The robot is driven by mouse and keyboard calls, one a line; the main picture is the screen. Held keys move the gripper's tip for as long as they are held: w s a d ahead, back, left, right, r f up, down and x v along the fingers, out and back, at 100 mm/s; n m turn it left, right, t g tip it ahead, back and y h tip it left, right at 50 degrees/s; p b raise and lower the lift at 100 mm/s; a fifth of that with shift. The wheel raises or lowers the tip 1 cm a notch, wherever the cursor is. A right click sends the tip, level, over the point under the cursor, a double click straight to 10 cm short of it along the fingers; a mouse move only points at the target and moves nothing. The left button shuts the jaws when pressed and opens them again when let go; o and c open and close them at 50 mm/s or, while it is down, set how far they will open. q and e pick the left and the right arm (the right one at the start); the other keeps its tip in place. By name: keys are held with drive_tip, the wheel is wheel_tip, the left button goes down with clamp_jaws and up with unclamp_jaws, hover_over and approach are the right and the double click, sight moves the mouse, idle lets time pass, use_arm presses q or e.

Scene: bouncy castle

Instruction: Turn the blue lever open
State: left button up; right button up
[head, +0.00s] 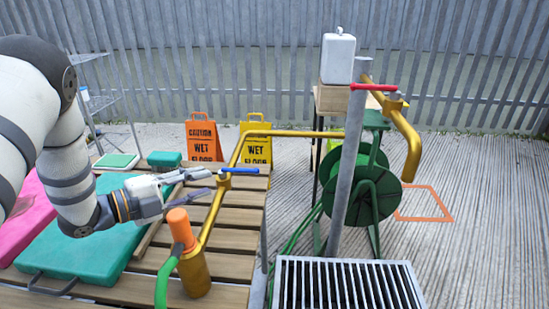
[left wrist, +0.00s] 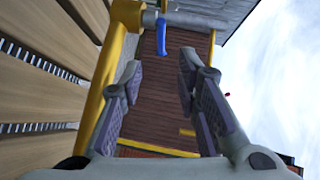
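The blue lever (head: 240,170) sits on a valve of the yellow pipe (head: 212,210) above the wooden slatted table, pointing right in the head view. My left gripper (head: 208,182) is open and empty just left of the valve, its fingers pointing toward it. In the left wrist view the blue lever (left wrist: 161,36) shows beyond the fingertips, near the line between the two fingers, apart from both. The yellow pipe runs close beside one finger there. My right gripper is in neither view.
A red lever (head: 373,87) sits on the pipe farther right. An orange-topped hose fitting (head: 181,228) stands near my left gripper. A green hose reel (head: 360,190), grey post (head: 347,160) and metal grate (head: 345,285) are right. Teal mats (head: 80,240) lie left.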

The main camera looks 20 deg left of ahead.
sight(239, 171)
use_arm(q)
drive_tip(key=b+x, duration=0.1)
drive_tip(key=x, duration=1)
drive_tip(key=shift+w+f, duration=0.1)
drive_tip(key=shift+w+d+b, duration=0.2)
drive_tip(key=shift+w+b, duration=0.1)
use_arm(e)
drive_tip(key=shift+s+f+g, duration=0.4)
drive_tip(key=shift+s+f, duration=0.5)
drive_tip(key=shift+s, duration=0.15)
use_arm(q)
drive_tip(key=shift+c, duration=0.2)
clamp_jaws()
